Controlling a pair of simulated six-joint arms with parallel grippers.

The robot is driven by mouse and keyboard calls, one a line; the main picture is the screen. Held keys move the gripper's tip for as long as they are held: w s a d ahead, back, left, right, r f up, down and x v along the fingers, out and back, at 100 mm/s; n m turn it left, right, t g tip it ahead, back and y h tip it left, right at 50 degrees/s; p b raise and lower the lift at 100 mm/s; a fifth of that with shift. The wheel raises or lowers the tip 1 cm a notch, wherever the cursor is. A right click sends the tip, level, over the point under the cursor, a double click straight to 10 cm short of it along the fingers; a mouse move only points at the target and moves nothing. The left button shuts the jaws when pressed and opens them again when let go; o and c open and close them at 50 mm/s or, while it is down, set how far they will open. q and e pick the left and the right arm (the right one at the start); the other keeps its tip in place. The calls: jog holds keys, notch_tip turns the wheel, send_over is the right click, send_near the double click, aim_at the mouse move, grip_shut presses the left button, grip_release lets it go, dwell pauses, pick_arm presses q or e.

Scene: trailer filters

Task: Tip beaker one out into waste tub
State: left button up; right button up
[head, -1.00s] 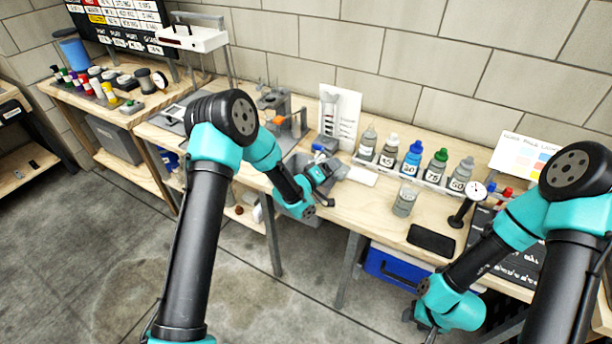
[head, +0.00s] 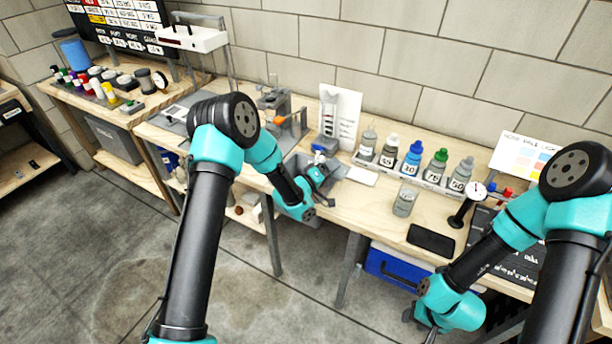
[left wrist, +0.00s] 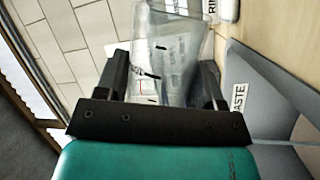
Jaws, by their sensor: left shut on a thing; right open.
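My left gripper (head: 321,171) is over the grey waste tub (head: 342,171), which is partly hidden by my arm. In the left wrist view, this gripper (left wrist: 162,82) is shut on a clear beaker (left wrist: 176,45). That view is rolled, with the wall at left and the tub (left wrist: 265,75), labelled WASTE, at right. The exact tilt of the beaker and whether liquid is in it cannot be told. My right gripper (head: 432,331) is low at the front of the bench, mostly cut off by the bottom edge of the head view.
A glass beaker (head: 404,201) stands on the bench right of the tub. Behind it is a row of labelled bottles (head: 413,160). A black pad (head: 431,239) and a dial gauge on a stand (head: 467,205) are farther right. A stand with a card (head: 340,118) is behind the tub.

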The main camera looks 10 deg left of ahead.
aim_at(320, 157)
pick_arm(q)
jog(key=shift+w+a+r+n+t, duration=0.15)
jog(key=shift+a+r+n+t, duration=0.3)
jog(key=shift+a+n, duration=0.5)
dwell(1.2)
jog(key=shift+a+f+n+t, duration=0.15)
jog(key=shift+n+t, duration=0.1)
jog(key=shift+n, duration=0.3)
jog(key=shift+d+f+n+t, duration=0.1)
jog(key=shift+n+t, duration=0.1)
jog(key=shift+n, duration=0.3)
dwell(0.8)
jog(key=shift+w+a+r+n+t, duration=0.15)
jog(key=shift+r+n+t, duration=0.1)
jog(key=shift+n, duration=0.25)
jog(key=shift+s+a+r+n+t, duration=0.1)
jog(key=shift+r+n+t, duration=0.15)
jog(key=shift+n, duration=0.25)
dwell(0.4)
jog(key=shift+w+a+r+n+t+y, duration=0.15)
jog(key=shift+r+n+t+y, duration=0.1)
jog(key=shift+r+n, duration=0.35)
jog(key=shift+s+a+r+n+t+y, duration=0.15)
jog(key=shift+r+n+t, duration=0.1)
jog(key=shift+r+n, duration=0.3)
